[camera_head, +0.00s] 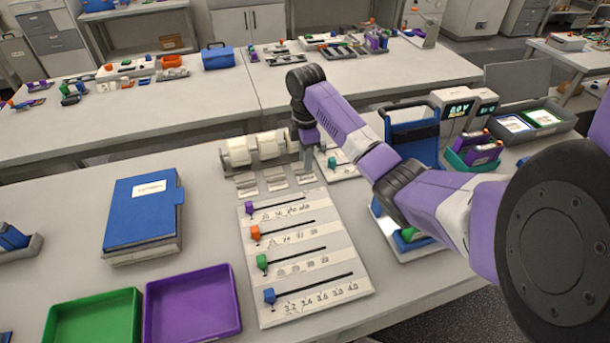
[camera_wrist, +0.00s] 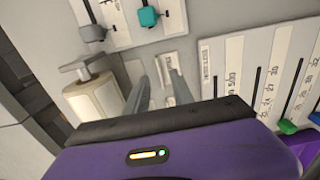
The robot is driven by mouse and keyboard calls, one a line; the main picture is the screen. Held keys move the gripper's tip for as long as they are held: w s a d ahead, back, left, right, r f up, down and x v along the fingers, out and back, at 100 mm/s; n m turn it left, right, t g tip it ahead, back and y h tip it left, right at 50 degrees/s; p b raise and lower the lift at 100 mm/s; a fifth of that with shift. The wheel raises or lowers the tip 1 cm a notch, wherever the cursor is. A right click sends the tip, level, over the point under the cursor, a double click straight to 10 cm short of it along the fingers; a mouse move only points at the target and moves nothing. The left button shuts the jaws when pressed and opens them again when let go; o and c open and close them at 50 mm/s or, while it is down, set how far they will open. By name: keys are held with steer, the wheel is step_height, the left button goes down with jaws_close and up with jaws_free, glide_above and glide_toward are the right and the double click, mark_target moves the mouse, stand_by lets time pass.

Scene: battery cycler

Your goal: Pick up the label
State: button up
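Small pale labels lie in a row in front of the roll dispenser (camera_head: 262,150) in the head view: a left one (camera_head: 246,184), a middle one (camera_head: 275,179) and a right one (camera_head: 303,173). My gripper (camera_head: 308,163) points down at the dispenser's right end, above or just behind the right label. In the wrist view, the fingers of my gripper (camera_wrist: 160,82) are apart, with a pale label (camera_wrist: 172,63) near their tips. I cannot tell whether they touch it. A white roll (camera_wrist: 95,102) is left of the fingers. The purple gripper body hides the lower area.
The slider board (camera_head: 305,262) lies in front of the labels. A blue binder (camera_head: 142,215), a green tray (camera_head: 92,318) and a purple tray (camera_head: 193,305) are to the left. A blue-framed device (camera_head: 412,135) stands to the right, near my arm.

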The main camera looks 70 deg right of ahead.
mark_target(306, 177)
steer(key=shift+w+a+f, duration=0.1)
steer(key=shift+f, duration=1.65)
jaws_close()
